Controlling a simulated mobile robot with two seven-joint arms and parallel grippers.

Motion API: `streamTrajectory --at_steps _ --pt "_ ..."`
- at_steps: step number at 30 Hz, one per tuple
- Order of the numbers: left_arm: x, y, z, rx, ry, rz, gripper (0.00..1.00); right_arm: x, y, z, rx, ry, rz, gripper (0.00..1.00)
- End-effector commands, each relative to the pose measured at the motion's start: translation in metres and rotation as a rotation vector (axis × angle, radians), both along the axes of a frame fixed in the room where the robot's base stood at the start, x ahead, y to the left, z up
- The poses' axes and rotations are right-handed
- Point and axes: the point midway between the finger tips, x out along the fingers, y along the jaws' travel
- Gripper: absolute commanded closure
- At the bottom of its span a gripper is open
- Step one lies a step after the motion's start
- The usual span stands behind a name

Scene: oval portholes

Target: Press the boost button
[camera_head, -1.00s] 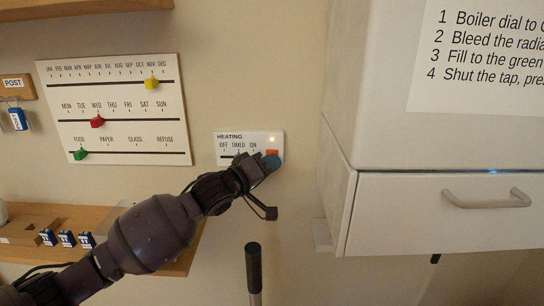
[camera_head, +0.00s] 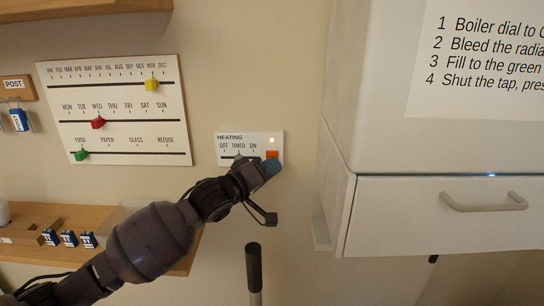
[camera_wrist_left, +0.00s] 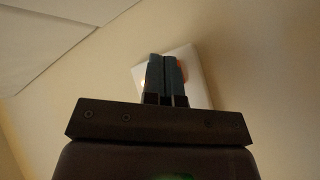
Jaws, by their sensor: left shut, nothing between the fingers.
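The heating panel (camera_head: 222,139) is a small white plate on the wall, marked HEATING with OFF, TIMED and ON. An orange button (camera_head: 272,154) sits at its right side under a small lit lamp (camera_head: 271,140). My left gripper (camera_head: 271,167) is shut and empty, its blue-grey fingertips at the button's lower edge. I cannot tell whether they touch it. In the left wrist view the shut fingers (camera_wrist_left: 166,72) stand in front of the white panel (camera_wrist_left: 198,88), with a bit of orange showing beside them. My right gripper is not in view.
A white cabinet (camera_head: 345,100) with a handled drawer (camera_head: 430,215) stands close to the right. A slider board (camera_head: 120,130) hangs to the left. A wooden shelf (camera_head: 185,262) with blue-tagged items is lower left. A dark-handled rod (camera_head: 254,265) stands below the panel.

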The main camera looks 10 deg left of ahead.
Motion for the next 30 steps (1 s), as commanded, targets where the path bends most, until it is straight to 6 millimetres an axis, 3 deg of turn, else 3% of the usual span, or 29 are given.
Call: streamTrajectory --at_steps 21,30 --pt "-0.046 -0.010 0.000 -0.002 0.000 -0.001 1.00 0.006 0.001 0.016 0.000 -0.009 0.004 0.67" --pt "-0.049 -0.010 0.000 0.000 0.000 0.000 1.00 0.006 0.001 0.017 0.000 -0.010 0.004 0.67"
